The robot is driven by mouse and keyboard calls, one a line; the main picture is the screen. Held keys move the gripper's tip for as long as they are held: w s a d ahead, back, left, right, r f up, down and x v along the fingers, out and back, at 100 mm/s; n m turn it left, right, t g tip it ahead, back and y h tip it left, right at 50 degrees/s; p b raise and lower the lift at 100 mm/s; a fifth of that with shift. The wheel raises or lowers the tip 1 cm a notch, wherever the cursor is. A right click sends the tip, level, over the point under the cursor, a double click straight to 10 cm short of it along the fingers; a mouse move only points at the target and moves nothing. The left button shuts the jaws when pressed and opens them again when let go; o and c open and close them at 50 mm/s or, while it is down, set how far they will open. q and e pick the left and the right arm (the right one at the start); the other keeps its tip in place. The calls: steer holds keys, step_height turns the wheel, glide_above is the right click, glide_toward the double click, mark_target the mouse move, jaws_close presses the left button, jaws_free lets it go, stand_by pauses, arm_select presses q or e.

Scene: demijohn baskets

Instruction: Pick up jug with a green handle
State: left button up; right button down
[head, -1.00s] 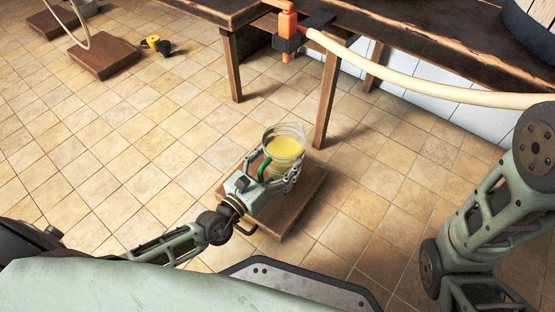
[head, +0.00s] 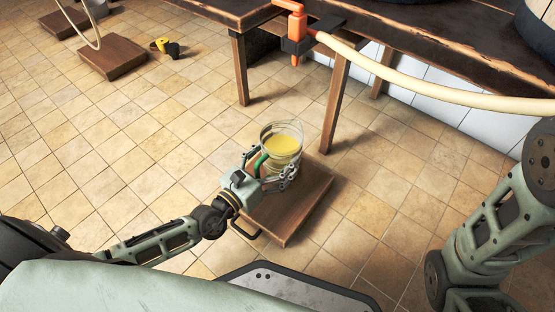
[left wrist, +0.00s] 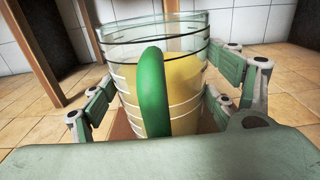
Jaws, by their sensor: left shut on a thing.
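The jug (head: 284,146) is clear, with dark rings, a green handle (head: 261,163) and yellow liquid inside. It is upright over a low brown wooden platform (head: 300,212) on the floor. My left gripper (head: 272,180) is around the jug from the front left, with the handle side facing me. In the left wrist view the jug (left wrist: 180,75) stands between the two fingers, and the green handle (left wrist: 153,92) faces the camera. The jug's base is hidden by the gripper, so I cannot tell whether it touches the platform. My right gripper is out of view.
A wooden table (head: 400,45) stands behind the jug, one leg (head: 334,105) close to it. An orange tap (head: 297,30) with a pale hose (head: 420,85) hangs at its edge. Another low platform (head: 113,58) and a yellow-and-black item (head: 164,46) lie far left.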

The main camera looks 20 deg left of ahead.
arm_select(q)
steer(key=shift+w+a+r, duration=0.15)
steer(key=shift+r, duration=0.15)
steer(key=w+a+r+b, duration=0.1)
steer(key=w+a+b, duration=0.1)
steer(key=a, duration=0.4)
steer(key=shift+w+a+b, duration=0.15)
steer(key=shift+a+b, duration=0.05)
steer(key=shift+b, duration=0.55)
stand_by(0.9)
